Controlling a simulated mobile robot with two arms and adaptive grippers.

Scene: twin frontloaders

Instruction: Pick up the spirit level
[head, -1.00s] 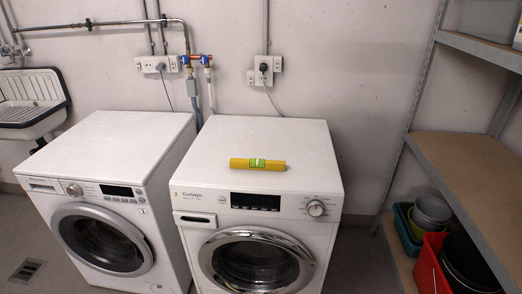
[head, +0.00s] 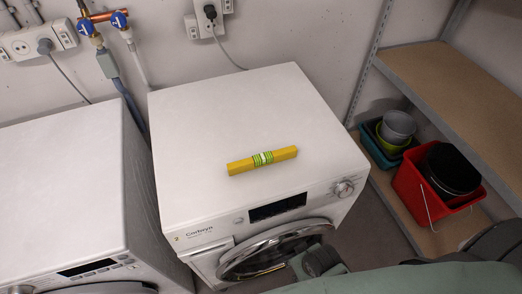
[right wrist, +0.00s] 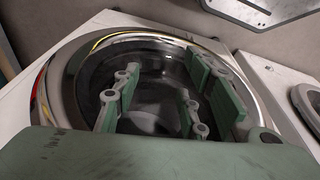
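The yellow spirit level (head: 262,160), with a green and white band at its middle, lies flat and slightly slanted on top of the right washing machine (head: 215,115). Part of my right gripper (head: 320,262) shows low in the head view, in front of that machine's round door and below the level; its fingertips are hard to make out there. In the right wrist view my right gripper (right wrist: 160,88) has its green-padded fingers apart with nothing between them, facing a round door with a chrome ring. The level itself is not clearly seen in that view. My left gripper is out of view.
A second washing machine (head: 60,190) stands close on the left. On the right, a shelf unit (head: 465,105) holds a red bin (head: 410,187) and nested buckets (head: 398,125). Pipes and sockets (head: 210,12) are on the wall behind. The machine top around the level is clear.

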